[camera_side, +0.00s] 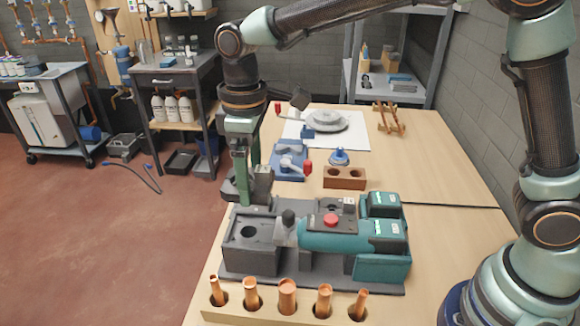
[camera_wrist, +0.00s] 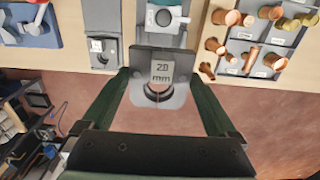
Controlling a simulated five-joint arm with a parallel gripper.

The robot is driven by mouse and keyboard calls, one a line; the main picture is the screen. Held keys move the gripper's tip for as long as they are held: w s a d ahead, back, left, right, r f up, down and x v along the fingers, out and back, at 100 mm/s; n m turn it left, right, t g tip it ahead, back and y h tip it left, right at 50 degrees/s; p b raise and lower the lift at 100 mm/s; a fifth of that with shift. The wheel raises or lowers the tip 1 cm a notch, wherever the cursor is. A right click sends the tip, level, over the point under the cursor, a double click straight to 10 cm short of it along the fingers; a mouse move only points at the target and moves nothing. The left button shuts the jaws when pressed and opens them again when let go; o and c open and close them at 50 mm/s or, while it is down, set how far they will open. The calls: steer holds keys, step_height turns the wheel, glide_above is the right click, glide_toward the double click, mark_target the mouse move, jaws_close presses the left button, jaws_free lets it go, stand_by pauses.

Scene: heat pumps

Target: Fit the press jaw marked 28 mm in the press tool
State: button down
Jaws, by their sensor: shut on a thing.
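My gripper (camera_side: 243,197) is shut on a dark grey press jaw (camera_side: 263,186), held above the back left of the press tool. In the wrist view the jaw (camera_wrist: 145,60) sits between the two green fingers of my gripper (camera_wrist: 160,85). Its pale label reads 20 mm or 28 mm; the second digit is unclear. A round opening shows below the label. The teal press tool (camera_side: 335,238) lies on a dark grey base, its grey head pointing left. Part of it shows beyond the jaw in the wrist view (camera_wrist: 167,18). The jaw is apart from the tool head.
A grey holder (camera_side: 245,250) with a round recess stands left of the tool. A wooden rack of copper pipes (camera_side: 260,314) stands in front. A blue clamp base (camera_side: 289,163), wooden block (camera_side: 345,178) and white sheet (camera_side: 345,140) lie behind. The table's right side is mostly clear.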

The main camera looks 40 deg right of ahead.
step_height(320, 180, down, 7)
steer(key=shift+f, duration=0.2)
stand_by(1.5)
steer(key=shift+f, duration=1.35)
stand_by(0.8)
jaws_free()
